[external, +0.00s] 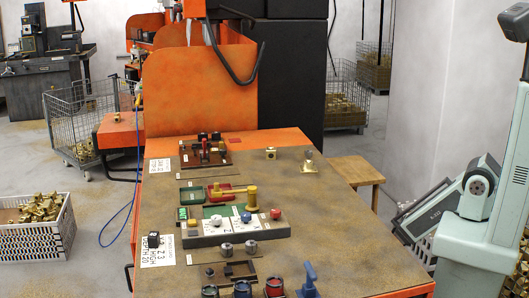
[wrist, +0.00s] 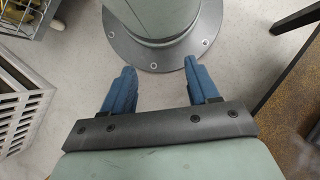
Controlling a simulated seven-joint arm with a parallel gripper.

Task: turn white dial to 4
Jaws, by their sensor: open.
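A grey control panel (external: 266,236) stands on the dusty worktable. It carries white dial plates (external: 222,225) with small markings, a blue knob (external: 246,217) and a red knob (external: 276,213). The picture is too small to read the numbers or where the white dial points. My gripper (wrist: 160,84) shows in the wrist view with two blue fingers wide apart and nothing between them. It is over the floor by a grey round pedestal, away from the panel. The panel is not in the wrist view, and I cannot make out my gripper in the external view.
A yellow post (external: 252,198) with an arm rises behind the panel. Several cups (external: 275,287) and a blue lever (external: 308,280) stand at the table's front edge. Brass fittings (external: 309,161) sit at the back right. The right side of the table is mostly clear.

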